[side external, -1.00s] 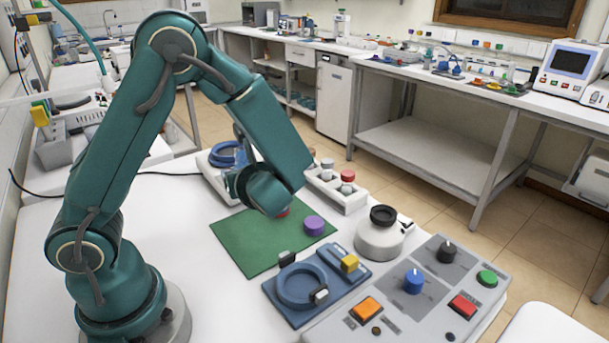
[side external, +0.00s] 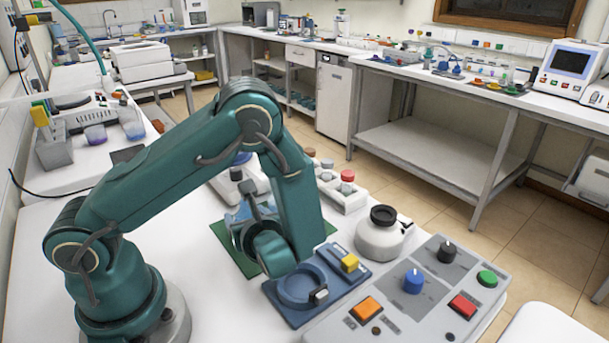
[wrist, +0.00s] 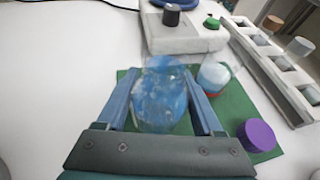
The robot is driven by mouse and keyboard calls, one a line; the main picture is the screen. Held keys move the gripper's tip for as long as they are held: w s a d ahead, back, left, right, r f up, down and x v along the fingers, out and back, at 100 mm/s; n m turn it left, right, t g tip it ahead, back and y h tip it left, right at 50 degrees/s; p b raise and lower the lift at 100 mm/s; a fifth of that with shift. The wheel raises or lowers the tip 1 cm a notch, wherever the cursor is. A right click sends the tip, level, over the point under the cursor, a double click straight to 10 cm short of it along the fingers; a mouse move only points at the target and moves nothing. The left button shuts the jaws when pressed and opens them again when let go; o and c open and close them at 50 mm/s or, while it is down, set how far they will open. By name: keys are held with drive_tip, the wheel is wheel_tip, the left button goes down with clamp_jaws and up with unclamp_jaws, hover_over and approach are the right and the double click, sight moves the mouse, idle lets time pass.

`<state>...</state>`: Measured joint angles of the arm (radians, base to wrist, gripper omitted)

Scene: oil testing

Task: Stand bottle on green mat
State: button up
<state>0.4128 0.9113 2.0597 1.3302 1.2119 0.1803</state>
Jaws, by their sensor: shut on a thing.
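My gripper (wrist: 159,76) is shut on a translucent blue bottle (wrist: 160,102), which sits between its two blue fingers in the wrist view. The bottle is over the green mat (wrist: 236,108); I cannot tell whether its base touches the mat. In the side view my gripper (side external: 252,208) is low over the mat (side external: 229,243), partly hidden by my arm. A clear vessel with a red part (wrist: 213,80) stands on the mat just right of the fingers. A purple cylinder (wrist: 257,135) is at the mat's right edge.
A white pot with a black top (side external: 380,238) stands at right. A white rack (side external: 343,193) and a white device (wrist: 185,35) are behind.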

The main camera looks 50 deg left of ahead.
drive_tip(key=shift+f, duration=0.3)
drive_tip(key=o, duration=1.5)
drive_tip(key=shift+f, duration=0.15)
